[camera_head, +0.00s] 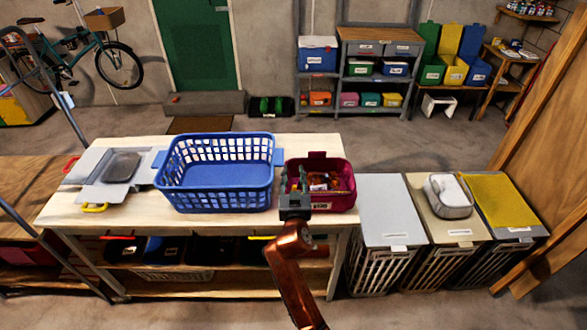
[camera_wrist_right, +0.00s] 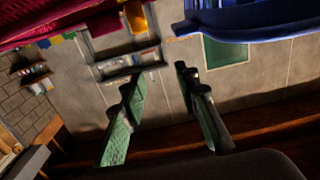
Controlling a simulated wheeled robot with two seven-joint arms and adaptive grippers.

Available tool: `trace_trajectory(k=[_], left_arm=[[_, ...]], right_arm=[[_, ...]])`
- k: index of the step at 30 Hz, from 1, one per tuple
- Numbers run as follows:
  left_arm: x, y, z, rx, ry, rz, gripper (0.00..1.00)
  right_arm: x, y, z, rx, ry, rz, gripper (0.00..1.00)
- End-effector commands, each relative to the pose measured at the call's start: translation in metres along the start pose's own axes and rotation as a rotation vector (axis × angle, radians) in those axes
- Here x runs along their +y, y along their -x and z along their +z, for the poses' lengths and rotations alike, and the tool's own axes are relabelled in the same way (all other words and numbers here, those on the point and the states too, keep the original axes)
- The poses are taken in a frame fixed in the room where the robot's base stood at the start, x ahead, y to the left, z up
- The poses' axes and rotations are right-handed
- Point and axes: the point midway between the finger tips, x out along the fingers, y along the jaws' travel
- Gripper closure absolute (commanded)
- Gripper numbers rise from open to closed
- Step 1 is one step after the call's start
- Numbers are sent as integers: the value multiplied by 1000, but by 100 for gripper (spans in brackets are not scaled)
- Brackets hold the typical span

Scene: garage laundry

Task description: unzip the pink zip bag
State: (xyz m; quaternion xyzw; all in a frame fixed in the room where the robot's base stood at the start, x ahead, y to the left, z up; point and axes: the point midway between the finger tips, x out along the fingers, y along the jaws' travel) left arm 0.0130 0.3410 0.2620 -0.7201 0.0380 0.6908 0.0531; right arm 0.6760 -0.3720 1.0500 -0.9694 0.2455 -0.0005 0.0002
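I cannot make out a pink zip bag for certain. A magenta open container (camera_head: 343,203) with a white label stands on the right end of the wooden table, with several small orange and brown things in it. My right gripper (camera_head: 297,182) is at its front left corner, beside the blue basket; whether it touches the container is unclear. In the right wrist view the two green-padded fingers (camera_wrist_right: 161,84) are apart with nothing between them. The magenta container (camera_wrist_right: 50,25) shows there at the top left. My left gripper is not in view.
A blue basket (camera_head: 213,202) stands mid-table. A grey board (camera_head: 88,165) with a dark grey flat item (camera_head: 121,167) lies at the left. Three lidded hampers stand right of the table; a grey-white container (camera_head: 449,205) rests on the middle one (camera_head: 440,232).

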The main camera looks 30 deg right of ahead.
Motion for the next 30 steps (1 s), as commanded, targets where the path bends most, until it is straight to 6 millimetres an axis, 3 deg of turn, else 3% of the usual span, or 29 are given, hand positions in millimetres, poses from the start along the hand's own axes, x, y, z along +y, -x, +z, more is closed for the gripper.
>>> trace_trajectory(k=[3,9,26,30], left_arm=[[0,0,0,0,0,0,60],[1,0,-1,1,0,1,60],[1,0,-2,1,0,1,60],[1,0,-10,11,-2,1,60]], right_arm=[[0,0,-20,3,-3,-1,71],[0,0,-34,0,0,-2,71],[0,0,-35,-1,1,-1,71],[0,0,-35,-1,1,-1,71]])
